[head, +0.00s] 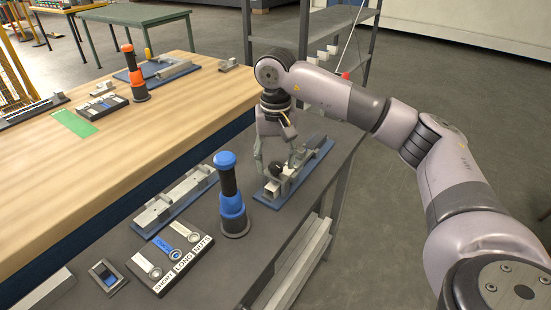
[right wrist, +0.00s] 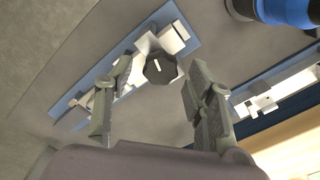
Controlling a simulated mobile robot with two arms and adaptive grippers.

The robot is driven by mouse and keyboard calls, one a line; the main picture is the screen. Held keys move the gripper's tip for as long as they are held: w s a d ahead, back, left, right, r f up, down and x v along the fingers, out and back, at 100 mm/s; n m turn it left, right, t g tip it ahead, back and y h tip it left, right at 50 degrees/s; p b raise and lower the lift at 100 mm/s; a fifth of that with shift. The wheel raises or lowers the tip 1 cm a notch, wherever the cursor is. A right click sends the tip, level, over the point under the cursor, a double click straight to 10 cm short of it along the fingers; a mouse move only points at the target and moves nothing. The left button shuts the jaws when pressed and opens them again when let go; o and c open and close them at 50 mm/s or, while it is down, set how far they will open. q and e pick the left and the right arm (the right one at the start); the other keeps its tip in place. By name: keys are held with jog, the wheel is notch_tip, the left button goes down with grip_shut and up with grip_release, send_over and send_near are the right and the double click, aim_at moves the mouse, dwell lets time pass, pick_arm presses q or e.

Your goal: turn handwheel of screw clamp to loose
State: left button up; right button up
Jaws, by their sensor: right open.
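The screw clamp (head: 299,172) is a grey metal fixture on a blue base plate, lying on the dark bench top. In the right wrist view its handwheel (right wrist: 160,69) is a black, many-sided knob with a white mark. My right gripper (head: 274,158) is above the near end of the clamp, pointing down. In the right wrist view its fingers (right wrist: 160,75) are open and spread on both sides of the handwheel, with visible gaps. In the head view the fingers partly hide the handwheel. My left gripper is out of view.
A blue-and-black tool (head: 231,195) stands left of the clamp. Another grey fixture (head: 175,201) lies farther left. A labelled tray (head: 180,261) of wrenches is at the front. A wooden table (head: 150,120) borders the bench on the left. Grey shelving (head: 300,28) stands behind.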

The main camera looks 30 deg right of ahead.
aim_at(276, 164)
notch_tip(276, 164, up, 12)
dwell(0.7)
dwell(0.4)
